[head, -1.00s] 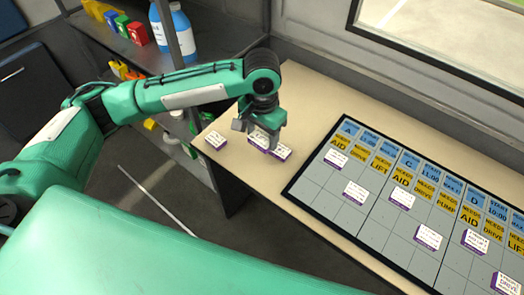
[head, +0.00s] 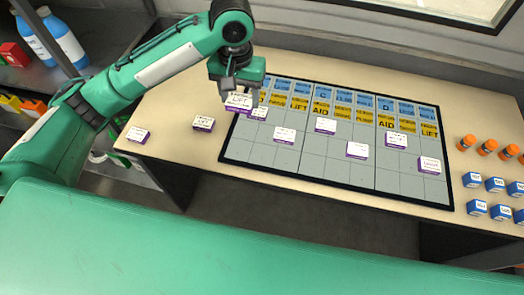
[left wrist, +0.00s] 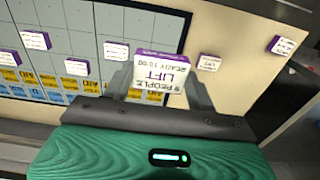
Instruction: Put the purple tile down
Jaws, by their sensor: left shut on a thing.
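My left gripper (head: 240,88) is shut on a white-faced purple tile (head: 238,102) and holds it over the left edge of the grey board (head: 262,168). The left wrist view shows this tile (left wrist: 162,76) between the fingers, with "LIFT" and "PEOPLE" on its face. It looks raised, but its exact height is hard to tell. Another purple tile (head: 259,113) lies on the board close to its right. Two loose purple tiles lie on the table left of the board, one nearer (head: 203,123) and one farther (head: 138,134). My right gripper is not in view.
Several more purple tiles, such as one in the middle (head: 325,125), lie on the board below its blue and yellow labels. Orange-capped bottles (head: 488,147) and blue boxes (head: 495,184) stand at the right. The board's lower-left cells are bare.

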